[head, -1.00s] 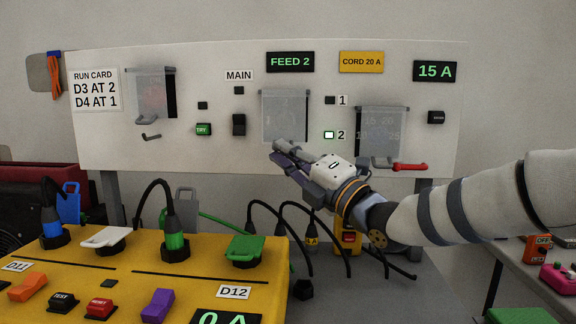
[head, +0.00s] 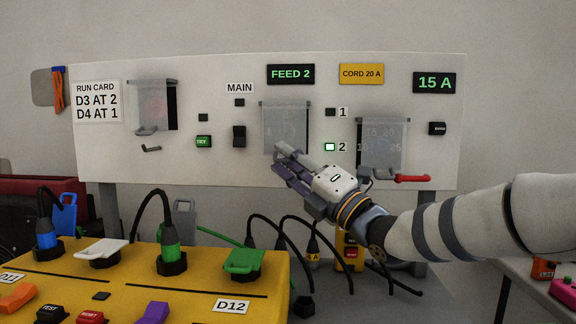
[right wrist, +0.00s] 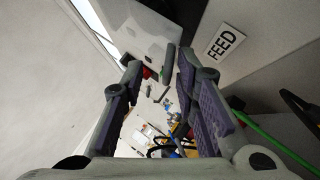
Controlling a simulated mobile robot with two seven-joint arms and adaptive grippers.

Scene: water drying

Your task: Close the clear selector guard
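The clear selector guard is most likely the middle clear cover (head: 285,125) below the FEED 2 sign, beside the 1 and 2 lamps. Faint markings show through it, with a dark strip along its right edge. I cannot tell whether it is fully against the panel. My right gripper (head: 279,159) is at its lower edge, fingers pointing left and up. In the right wrist view the right gripper (right wrist: 160,67) has its fingers apart, with a grey bar (right wrist: 168,64) appearing between the tips; contact is unclear. My left gripper is not in view.
Other clear covers hang at the panel's left (head: 150,105) and right (head: 382,140). A red lever (head: 412,178) is right of my gripper. A yellow console (head: 200,285) with plugs and switches stands in front, with black cables (head: 283,238) beside it.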

